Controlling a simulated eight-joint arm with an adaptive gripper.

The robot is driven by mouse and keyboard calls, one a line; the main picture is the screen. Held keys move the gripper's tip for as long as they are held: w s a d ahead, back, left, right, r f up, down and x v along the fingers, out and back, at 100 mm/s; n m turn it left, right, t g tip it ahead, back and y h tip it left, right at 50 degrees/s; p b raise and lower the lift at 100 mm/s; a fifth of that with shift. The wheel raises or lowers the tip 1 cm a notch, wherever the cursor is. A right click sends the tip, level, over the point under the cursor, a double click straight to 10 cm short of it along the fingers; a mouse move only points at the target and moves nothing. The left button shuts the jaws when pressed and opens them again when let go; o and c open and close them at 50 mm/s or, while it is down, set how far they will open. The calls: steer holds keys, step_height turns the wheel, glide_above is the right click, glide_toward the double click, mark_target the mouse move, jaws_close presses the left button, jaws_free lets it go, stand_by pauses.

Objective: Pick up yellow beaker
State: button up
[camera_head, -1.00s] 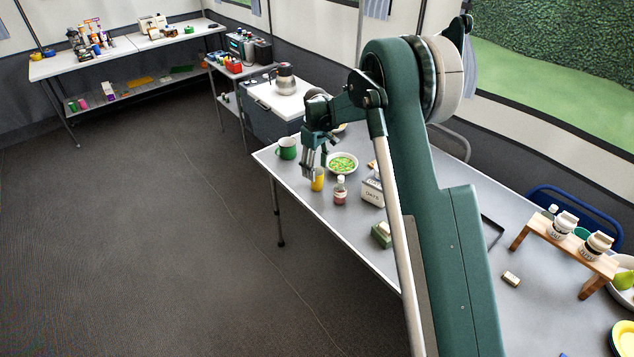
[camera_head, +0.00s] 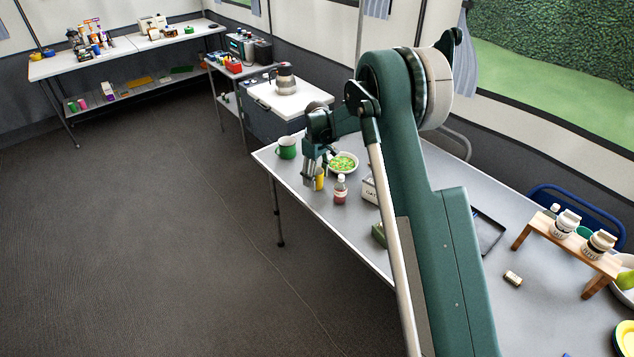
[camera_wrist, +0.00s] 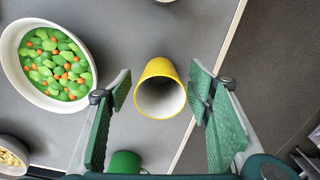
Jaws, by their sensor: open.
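The yellow beaker (camera_head: 320,180) stands upright near the left edge of the grey table (camera_head: 345,227), partly hidden by my gripper (camera_head: 312,181) in the head view. In the wrist view the beaker (camera_wrist: 160,89) shows from above, with a yellow rim and a pale, empty inside. My gripper (camera_wrist: 160,120) is open, with a green pad on each side of the beaker in that view. I see a gap on both sides, and nothing is held. I cannot tell how far the fingertips are above or around the rim.
A bowl of green and orange pieces (camera_head: 343,163) stands close to the beaker. A green mug (camera_head: 286,147) is behind it, and a bottle with pink contents (camera_head: 340,189) is in front. The table edge (camera_wrist: 212,80) runs close beside the beaker.

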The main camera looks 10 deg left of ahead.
steer(key=shift+f, duration=0.3)
steer(key=shift+c, duration=0.2)
steer(key=c, duration=1)
